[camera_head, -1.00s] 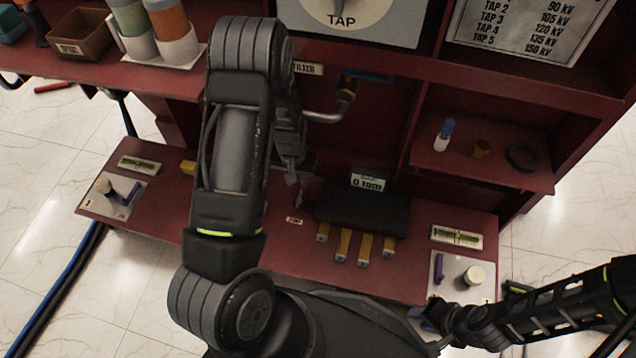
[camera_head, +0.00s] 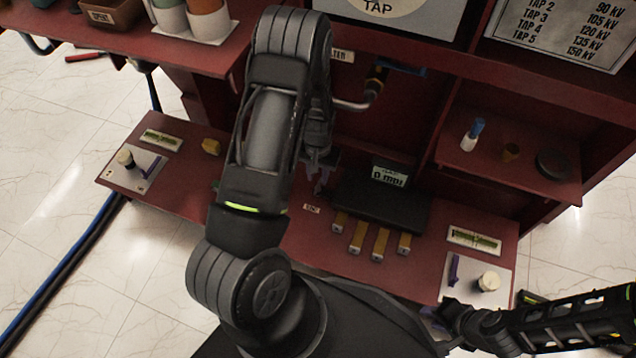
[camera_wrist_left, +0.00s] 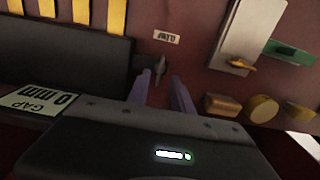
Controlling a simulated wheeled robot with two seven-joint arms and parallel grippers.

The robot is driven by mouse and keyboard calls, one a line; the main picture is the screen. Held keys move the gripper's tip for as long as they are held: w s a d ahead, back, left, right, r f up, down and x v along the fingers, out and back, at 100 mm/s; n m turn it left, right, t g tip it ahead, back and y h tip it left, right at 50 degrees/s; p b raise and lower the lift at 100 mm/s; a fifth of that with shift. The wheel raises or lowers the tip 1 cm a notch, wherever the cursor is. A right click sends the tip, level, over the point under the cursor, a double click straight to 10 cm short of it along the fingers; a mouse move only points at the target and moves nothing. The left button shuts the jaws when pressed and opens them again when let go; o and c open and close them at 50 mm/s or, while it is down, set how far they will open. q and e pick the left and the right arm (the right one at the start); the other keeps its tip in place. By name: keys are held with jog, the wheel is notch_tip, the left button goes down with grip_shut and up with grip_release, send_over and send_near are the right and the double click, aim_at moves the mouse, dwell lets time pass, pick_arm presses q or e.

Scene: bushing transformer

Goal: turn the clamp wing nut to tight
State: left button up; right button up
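A small dark wing-shaped piece, apparently the clamp wing nut (camera_wrist_left: 160,66), sticks out at the end of the black block (camera_wrist_left: 70,62) in the left wrist view. My left gripper (camera_wrist_left: 163,88) is open, with its two purple fingers apart and empty; the nut lies just beyond the fingertips, roughly between them. In the head view my left gripper (camera_head: 320,180) is at the left end of the black block (camera_head: 380,205), where I cannot make out the nut. The gap display (camera_head: 390,175) reads 0 mm. My right gripper (camera_head: 440,315) is at the bench's front right; its fingers are unclear.
Several yellow strips (camera_head: 358,238) stick out in front of the block. White plates with purple levers and round knobs sit at the left (camera_head: 135,170) and right (camera_head: 475,278) of the red bench. A bent pipe handle (camera_head: 362,100) is behind my left arm. A shelf (camera_head: 510,165) stands at right.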

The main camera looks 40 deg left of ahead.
aim_at(318, 184)
pick_arm(q)
jog(key=shift+f+b, duration=0.5)
jog(key=shift+f, duration=1.45)
grip_shut()
